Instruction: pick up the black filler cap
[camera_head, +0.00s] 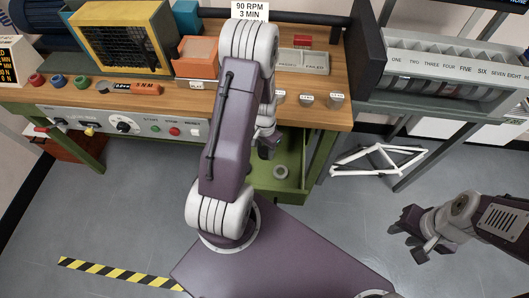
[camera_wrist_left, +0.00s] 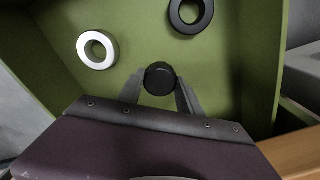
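The black filler cap (camera_wrist_left: 160,78) is a round, ridged dark disc in the left wrist view. It sits between the tips of my left gripper (camera_wrist_left: 160,85), whose fingers are spread to either side of it. I cannot tell whether the fingers touch the cap. In the head view my left gripper (camera_head: 267,145) reaches down over the green bin (camera_head: 292,150) under the bench, and I cannot make out the cap there. My right gripper (camera_head: 408,232) is open and empty above the floor at the right.
A pale ring (camera_wrist_left: 98,50) and a black ring (camera_wrist_left: 190,16) lie in the bin near the cap. The bin's walls rise close around my left gripper. The wooden bench (camera_head: 225,105) stands above. A white frame (camera_head: 378,160) lies on the floor to the right.

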